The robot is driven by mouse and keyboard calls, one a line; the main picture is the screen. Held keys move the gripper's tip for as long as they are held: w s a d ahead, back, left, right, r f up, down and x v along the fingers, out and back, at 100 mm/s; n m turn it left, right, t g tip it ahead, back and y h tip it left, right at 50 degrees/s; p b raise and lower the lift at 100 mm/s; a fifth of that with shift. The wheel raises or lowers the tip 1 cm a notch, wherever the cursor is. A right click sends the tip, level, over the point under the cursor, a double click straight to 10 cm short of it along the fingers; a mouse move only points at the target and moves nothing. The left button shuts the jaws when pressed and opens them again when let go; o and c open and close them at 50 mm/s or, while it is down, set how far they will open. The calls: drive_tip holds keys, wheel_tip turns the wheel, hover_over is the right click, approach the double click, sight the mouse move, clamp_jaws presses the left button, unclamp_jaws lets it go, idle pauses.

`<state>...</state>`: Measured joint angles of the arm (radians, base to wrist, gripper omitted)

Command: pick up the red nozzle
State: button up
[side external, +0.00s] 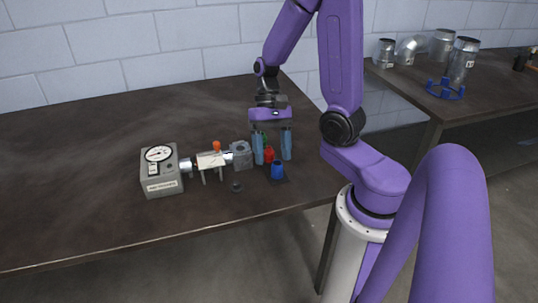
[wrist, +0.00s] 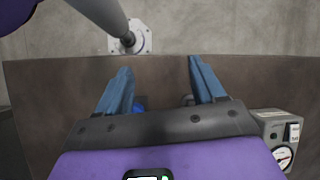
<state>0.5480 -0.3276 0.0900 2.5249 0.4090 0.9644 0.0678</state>
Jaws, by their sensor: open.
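The red nozzle (side external: 268,154) stands on the dark table in the side view, among other small nozzles. My gripper (side external: 273,160) points down over it, with its two blue fingers apart, one on each side of the red nozzle in the picture. The left finger partly covers the nozzle's left edge; I cannot tell whether they touch. In the wrist view my gripper (wrist: 159,65) is open, and the red nozzle is not visible.
A blue nozzle (side external: 277,170) stands just in front of the red one; it partly shows in the wrist view (wrist: 139,104). A grey block (side external: 241,155), a pipe fitting and a gauge box (side external: 160,171) are to the left. A small dark piece (side external: 236,187) lies in front.

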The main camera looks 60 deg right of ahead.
drive_tip(key=d+m+t+y, duration=0.1)
drive_tip(key=d+m+y, duration=0.1)
drive_tip(key=m, duration=0.3)
drive_tip(key=m+t+h, duration=0.8)
drive_tip(key=m+t, duration=0.7)
drive_tip(key=m, duration=1.4)
approach(273, 150)
drive_tip(key=x, duration=0.4)
drive_tip(key=shift+w+d, duration=0.15)
drive_tip(key=shift+x, duration=2.7)
drive_tip(key=c, duration=1.1)
